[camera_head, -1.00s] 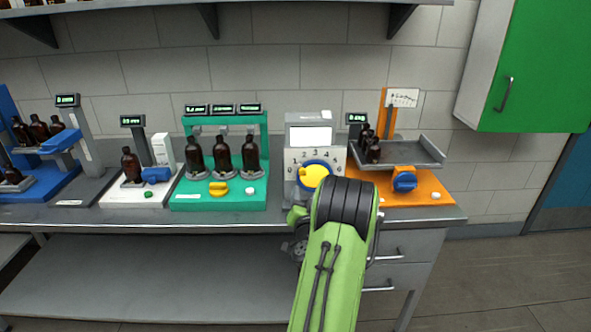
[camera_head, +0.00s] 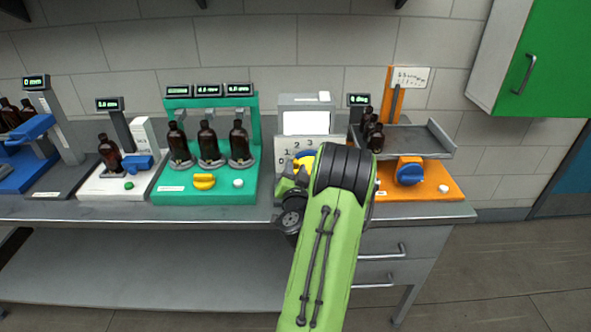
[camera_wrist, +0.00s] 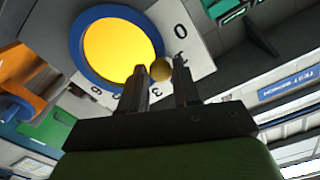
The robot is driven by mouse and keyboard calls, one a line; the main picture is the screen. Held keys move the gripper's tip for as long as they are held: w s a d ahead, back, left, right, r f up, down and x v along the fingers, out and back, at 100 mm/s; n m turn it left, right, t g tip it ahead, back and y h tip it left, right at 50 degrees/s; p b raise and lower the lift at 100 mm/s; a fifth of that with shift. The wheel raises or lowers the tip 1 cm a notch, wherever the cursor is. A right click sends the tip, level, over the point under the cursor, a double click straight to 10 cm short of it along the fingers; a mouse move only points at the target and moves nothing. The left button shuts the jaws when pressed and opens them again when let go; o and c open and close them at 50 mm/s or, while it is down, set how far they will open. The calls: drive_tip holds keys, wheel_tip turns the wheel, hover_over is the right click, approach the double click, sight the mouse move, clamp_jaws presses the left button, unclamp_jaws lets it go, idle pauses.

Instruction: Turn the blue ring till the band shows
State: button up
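The blue ring (camera_wrist: 76,48) surrounds a yellow disc (camera_wrist: 118,50) on a white numbered dial plate (camera_wrist: 185,40), large in the wrist view. The visible part of the ring is plain blue. A small gold knob (camera_wrist: 161,70) sits at the ring's edge. My gripper (camera_wrist: 160,66) has its two dark fingers apart, with the knob between or just beyond their tips; I cannot tell whether they touch it. In the head view my gripper (camera_head: 291,182) is at the dial's lower left, and my arm hides much of the yellow disc (camera_head: 304,161) and ring.
Left of the dial stands a green station (camera_head: 211,195) with several amber bottles and a yellow knob (camera_head: 204,181). To the right is an orange station (camera_head: 440,187) with a blue knob (camera_head: 410,173) and a grey tray (camera_head: 437,146). The counter's front strip (camera_head: 120,212) is clear.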

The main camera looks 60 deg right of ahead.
clamp_jaws()
drive_tip(key=shift+s+d+r+m, duration=0.15)
drive_tip(key=shift+r+m, duration=0.1)
drive_tip(key=shift+m, duration=0.25)
drive_tip(key=shift+s+r+m, duration=0.15)
drive_tip(key=shift+r+m, duration=0.05)
drive_tip(key=shift+m, duration=0.3)
drive_tip(key=m, duration=0.2)
drive_tip(key=s+m, duration=0.1)
drive_tip(key=shift+d+r, duration=0.3)
drive_tip(key=shift+r, duration=0.05)
drive_tip(key=shift+o, duration=2.4)
unclamp_jaws()
